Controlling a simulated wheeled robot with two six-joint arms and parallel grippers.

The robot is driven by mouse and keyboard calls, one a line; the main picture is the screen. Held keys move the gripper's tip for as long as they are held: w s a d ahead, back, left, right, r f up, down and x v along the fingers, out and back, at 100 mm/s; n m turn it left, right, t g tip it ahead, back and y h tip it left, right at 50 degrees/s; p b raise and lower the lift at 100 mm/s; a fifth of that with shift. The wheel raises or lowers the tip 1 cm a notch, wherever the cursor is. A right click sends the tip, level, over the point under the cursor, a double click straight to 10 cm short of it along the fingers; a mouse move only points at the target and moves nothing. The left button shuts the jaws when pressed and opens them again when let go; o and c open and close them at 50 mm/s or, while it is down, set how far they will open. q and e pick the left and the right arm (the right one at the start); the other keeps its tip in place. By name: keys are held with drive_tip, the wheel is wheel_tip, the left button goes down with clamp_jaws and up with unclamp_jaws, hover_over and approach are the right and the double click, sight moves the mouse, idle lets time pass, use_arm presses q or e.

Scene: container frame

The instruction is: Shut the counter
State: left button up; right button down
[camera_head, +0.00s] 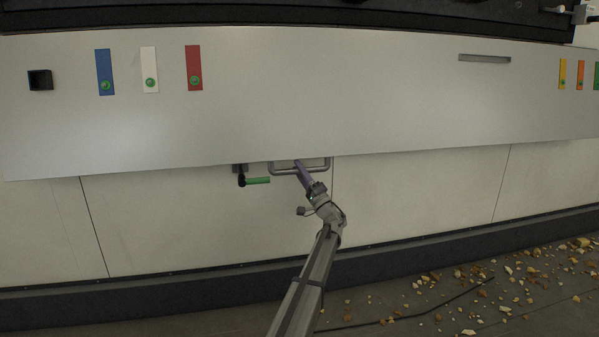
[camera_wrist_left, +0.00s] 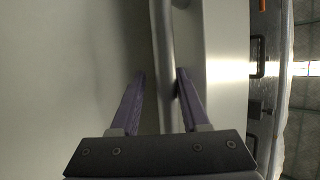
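The counter is a wide silver-grey slab (camera_head: 330,100) across the head view, its front edge standing out over a pale panelled wall. A grey loop handle (camera_head: 320,167) is at the slab's front edge, near the middle. My left gripper (camera_head: 300,165) reaches up to this handle. In the left wrist view the two purple fingers of my left gripper (camera_wrist_left: 160,76) are apart, one on each side of a long grey bar (camera_wrist_left: 162,40). Gaps show beside the bar, and I cannot tell whether either finger touches it. My right gripper is out of view.
A green-handled lever (camera_head: 257,180) sits just left of the handle. Blue (camera_head: 104,68), white (camera_head: 149,65) and red (camera_head: 193,63) tags lie on the slab. A dark ledge (camera_head: 180,283) runs along the wall's foot. Rubble (camera_head: 520,290) litters the floor at lower right.

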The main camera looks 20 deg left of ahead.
use_arm(q)
drive_tip(key=shift+o, duration=0.9)
drive_tip(key=shift+s+d, duration=0.1)
drive_tip(key=s+d+f+b, duration=0.1)
drive_tip(key=s+d, duration=0.2)
drive_tip(key=d, duration=0.4)
drive_tip(key=s+d+f+b, duration=0.2)
drive_tip(key=s+d, duration=0.2)
drive_tip(key=d, duration=0.3)
drive_tip(key=shift+s, duration=0.15)
drive_tip(key=shift+g, duration=0.3)
